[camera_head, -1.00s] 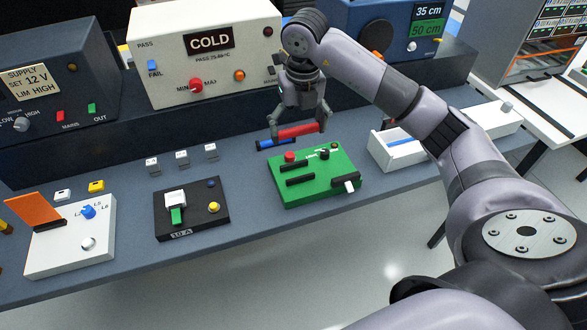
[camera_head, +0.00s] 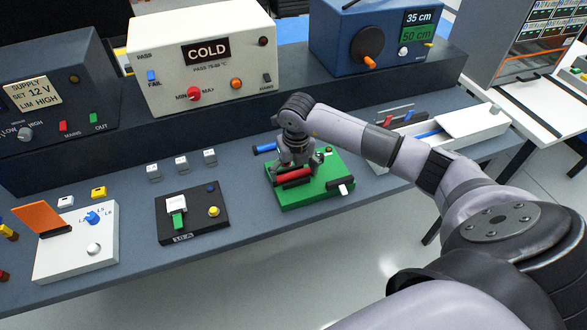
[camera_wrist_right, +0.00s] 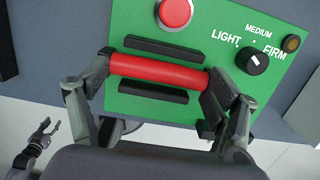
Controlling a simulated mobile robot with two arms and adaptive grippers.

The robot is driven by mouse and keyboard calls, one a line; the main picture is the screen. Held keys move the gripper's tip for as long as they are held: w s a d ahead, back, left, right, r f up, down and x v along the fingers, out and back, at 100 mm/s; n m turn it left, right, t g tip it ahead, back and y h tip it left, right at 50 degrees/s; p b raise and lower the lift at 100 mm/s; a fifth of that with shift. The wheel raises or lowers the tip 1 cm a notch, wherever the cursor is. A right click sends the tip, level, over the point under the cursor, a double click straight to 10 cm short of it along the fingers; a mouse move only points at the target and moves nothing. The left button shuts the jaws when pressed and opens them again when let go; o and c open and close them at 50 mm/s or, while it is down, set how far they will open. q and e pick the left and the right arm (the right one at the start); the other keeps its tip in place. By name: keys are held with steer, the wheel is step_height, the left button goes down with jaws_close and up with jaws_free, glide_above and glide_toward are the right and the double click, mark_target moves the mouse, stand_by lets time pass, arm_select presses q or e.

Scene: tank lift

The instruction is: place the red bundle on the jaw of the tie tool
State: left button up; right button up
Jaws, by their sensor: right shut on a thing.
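The red bundle (camera_head: 294,176) is a short red rod, gripped near both ends by my right gripper (camera_head: 298,168). The tie tool is a green block (camera_head: 320,196) with a red button, a black knob and two black jaw bars. In the right wrist view the red bundle (camera_wrist_right: 160,71) lies between and along the upper bar (camera_wrist_right: 164,48) and the lower bar (camera_wrist_right: 153,91). I cannot tell whether it touches the jaw. My right gripper's fingers (camera_wrist_right: 158,80) are shut on it. My left gripper (camera_wrist_right: 38,140) shows small at the lower left of the wrist view.
A blue rod (camera_head: 264,149) lies behind the green block. A black box (camera_head: 192,225) with a green switch stands to its left. A white tray (camera_head: 398,142) with coloured rods is at right. A dark raised ledge with instruments runs behind.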

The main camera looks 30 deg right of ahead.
steer(key=o, duration=1.1)
steer(key=shift+f, duration=0.1)
steer(key=shift+r, duration=0.3)
steer(key=shift+s+a+r+b, duration=0.2)
steer(key=shift+r+b, duration=0.45)
steer(key=shift+r, duration=1.3)
steer(key=shift+s+d+r+b, duration=0.1)
steer(key=shift+s+r+b, duration=0.35)
steer(key=shift+r, duration=1.5)
steer(key=shift+s+a+r+b, duration=0.1)
steer(key=shift+r+b, duration=0.7)
steer(key=shift+r, duration=1.15)
steer(key=shift+w, duration=0.1)
